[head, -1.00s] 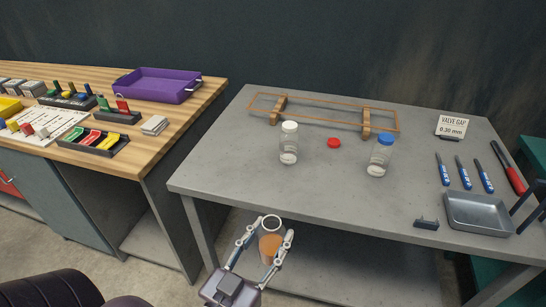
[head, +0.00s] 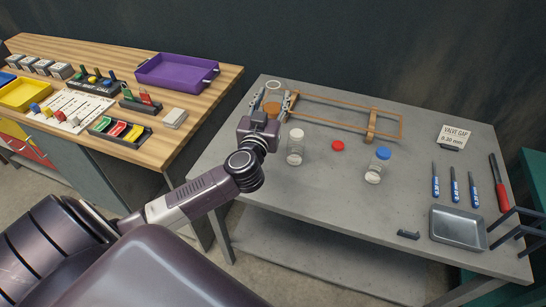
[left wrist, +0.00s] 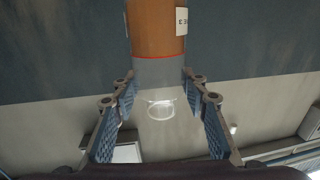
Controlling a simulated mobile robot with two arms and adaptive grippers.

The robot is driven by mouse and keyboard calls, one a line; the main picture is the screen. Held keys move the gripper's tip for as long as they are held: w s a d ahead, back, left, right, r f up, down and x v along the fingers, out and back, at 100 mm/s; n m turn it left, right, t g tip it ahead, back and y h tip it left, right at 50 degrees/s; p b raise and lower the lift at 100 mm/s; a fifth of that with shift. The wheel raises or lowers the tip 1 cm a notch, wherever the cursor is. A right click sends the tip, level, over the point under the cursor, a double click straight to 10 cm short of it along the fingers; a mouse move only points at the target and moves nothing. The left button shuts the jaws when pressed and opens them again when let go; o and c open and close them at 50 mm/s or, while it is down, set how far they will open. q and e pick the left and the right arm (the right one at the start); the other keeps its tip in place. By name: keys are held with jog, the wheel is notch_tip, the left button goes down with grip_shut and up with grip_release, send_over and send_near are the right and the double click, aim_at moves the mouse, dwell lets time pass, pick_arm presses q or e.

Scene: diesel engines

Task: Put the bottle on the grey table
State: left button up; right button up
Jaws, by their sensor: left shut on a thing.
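My left gripper (head: 273,101) is shut on a clear open-topped bottle with orange-brown contents (head: 271,110). It holds the bottle upright at the back left corner of the grey table (head: 310,205), beside the left end of a wooden rack. I cannot tell if the bottle touches the tabletop. In the left wrist view the bottle (left wrist: 156,30) stands between the two blue-padded fingers (left wrist: 160,95), with a white label at its edge.
A wooden bench with a purple tray (head: 175,72) stands left. The table's front middle is clear.

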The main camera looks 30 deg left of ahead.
pick_arm(q)
jog(key=shift+f+b, duration=3.05)
jog(key=shift+f, duration=6.75)
jog(key=o, duration=1.1)
jog(key=shift+f, duration=0.15)
jog(key=v, duration=1.2)
jog(key=shift+s, duration=0.1)
